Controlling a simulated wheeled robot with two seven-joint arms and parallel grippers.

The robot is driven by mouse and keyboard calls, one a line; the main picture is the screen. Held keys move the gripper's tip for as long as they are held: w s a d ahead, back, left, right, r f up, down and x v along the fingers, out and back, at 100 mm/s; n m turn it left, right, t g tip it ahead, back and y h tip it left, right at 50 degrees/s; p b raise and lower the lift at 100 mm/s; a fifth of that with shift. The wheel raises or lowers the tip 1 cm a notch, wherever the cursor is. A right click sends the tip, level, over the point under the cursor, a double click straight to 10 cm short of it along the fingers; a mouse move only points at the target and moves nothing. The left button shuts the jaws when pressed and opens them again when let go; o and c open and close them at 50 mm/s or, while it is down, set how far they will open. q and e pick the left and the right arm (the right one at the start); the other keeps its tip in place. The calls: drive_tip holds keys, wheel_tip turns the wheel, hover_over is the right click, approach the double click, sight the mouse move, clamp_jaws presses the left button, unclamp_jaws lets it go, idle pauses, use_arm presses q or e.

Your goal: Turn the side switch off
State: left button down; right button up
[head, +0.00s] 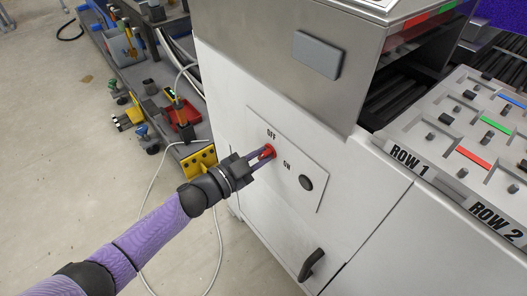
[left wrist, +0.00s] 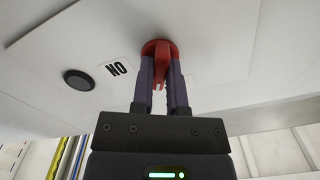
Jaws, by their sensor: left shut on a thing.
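The side switch is a red rotary knob (head: 268,151) on a white plate (head: 293,158) on the cabinet's side. The label OFF stands above it and ON at its lower right. My left gripper (head: 265,154) reaches it from the left and is shut on the knob. In the left wrist view the two fingers of the left gripper (left wrist: 159,85) sit on either side of the red knob's grip (left wrist: 159,47). The fingers partly hide the knob, and I cannot tell its exact setting. My right gripper is not in view.
A black round button (head: 306,182) sits on the plate near ON. A black door handle (head: 311,265) is below. A fixture tray (head: 440,165) with ROW 1 and ROW 2 labels is at the right. Tools lie on a grey shelf (head: 150,75) at the upper left. A cable runs across the floor.

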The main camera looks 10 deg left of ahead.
sight(260, 157)
use_arm(q)
drive_tip(key=shift+r+n+p, duration=0.1)
drive_tip(key=shift+n+p, duration=0.35)
drive_tip(key=shift+n, duration=1.95)
drive_tip(key=c, duration=0.7)
unclamp_jaws()
drive_tip(key=shift+n+p, duration=0.3)
drive_tip(key=p+v, duration=0.2)
drive_tip(key=v, duration=0.2)
drive_tip(key=shift+s+a, duration=0.35)
